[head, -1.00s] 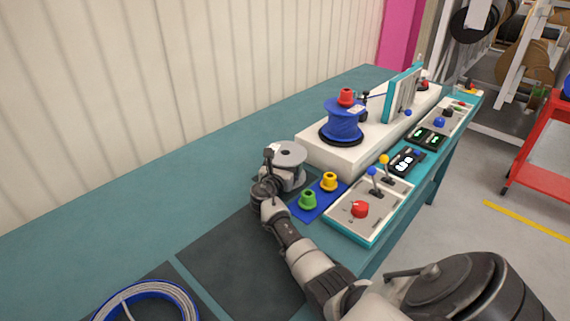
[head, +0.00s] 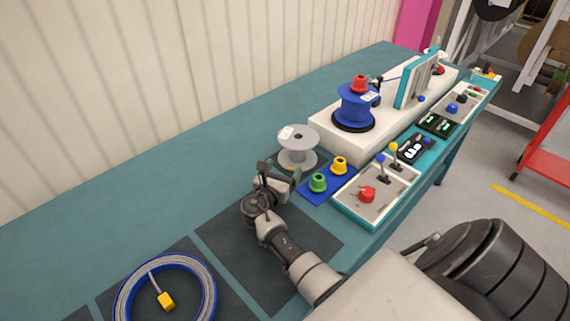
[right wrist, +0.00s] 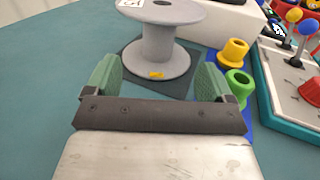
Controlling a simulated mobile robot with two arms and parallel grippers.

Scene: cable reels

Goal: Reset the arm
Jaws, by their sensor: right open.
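My right gripper (head: 279,176) is open and empty, above the dark mat (head: 322,238) on the teal table. In the right wrist view its two green fingers (right wrist: 156,80) are spread wide. A grey empty spool (head: 298,148) stands upright just beyond the fingertips and apart from them; it also shows in the right wrist view (right wrist: 160,50). My left gripper is not in view.
Beyond are a lever panel (head: 345,205) and a white machine base (head: 330,135) with a blue spool (head: 356,107). A cable coil (head: 208,283) lies at front left. The table's left side is clear.

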